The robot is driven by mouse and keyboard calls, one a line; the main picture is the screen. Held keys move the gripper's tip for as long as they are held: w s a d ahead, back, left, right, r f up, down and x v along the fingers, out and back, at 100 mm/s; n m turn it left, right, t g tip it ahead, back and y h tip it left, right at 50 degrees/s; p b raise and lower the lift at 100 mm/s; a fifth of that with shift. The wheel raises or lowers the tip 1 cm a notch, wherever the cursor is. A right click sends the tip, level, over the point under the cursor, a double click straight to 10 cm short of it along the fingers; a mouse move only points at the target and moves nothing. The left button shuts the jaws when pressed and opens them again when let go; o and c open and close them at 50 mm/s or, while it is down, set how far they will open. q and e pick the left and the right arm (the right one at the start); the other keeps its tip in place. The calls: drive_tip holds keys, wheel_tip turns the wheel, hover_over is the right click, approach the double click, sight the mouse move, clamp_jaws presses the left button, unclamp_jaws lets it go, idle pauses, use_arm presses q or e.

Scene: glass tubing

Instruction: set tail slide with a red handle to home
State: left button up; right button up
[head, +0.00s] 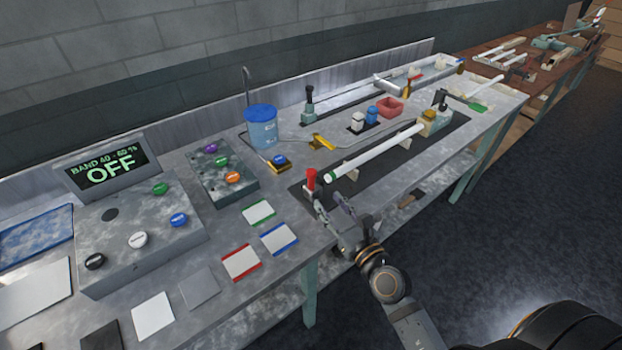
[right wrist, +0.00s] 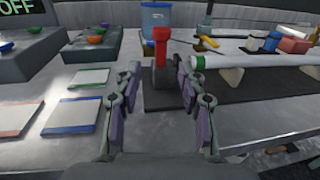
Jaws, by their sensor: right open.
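The tail slide's red handle (head: 311,178) stands upright on a dark block at the near-left end of a dark rail (head: 381,179). In the right wrist view the red handle (right wrist: 161,46) shows between and beyond the fingertips of my right gripper. My right gripper (head: 335,207) is open, just on the near side of the handle. In the right wrist view its two fingers (right wrist: 158,83) are spread with the dark block between their tips; I cannot tell whether they touch it. My left gripper is not in view.
A white glass tube (head: 376,154) with a green end lies on supports along the rail. A blue container (head: 261,128) stands behind. A control box (head: 221,173) and colour-edged cards (head: 241,262) lie to the left. Another slide with a black handle (head: 309,99) stands farther back.

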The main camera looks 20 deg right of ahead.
sight(314, 181)
drive_tip(key=w, duration=0.3)
drive_tip(key=w+a, duration=0.1)
drive_tip(key=w, duration=0.3)
drive_tip(key=w+a+p, duration=0.1)
drive_tip(key=w, duration=0.2)
drive_tip(key=shift+w, duration=0.15)
clamp_jaws()
drive_tip(key=shift+d, duration=0.1)
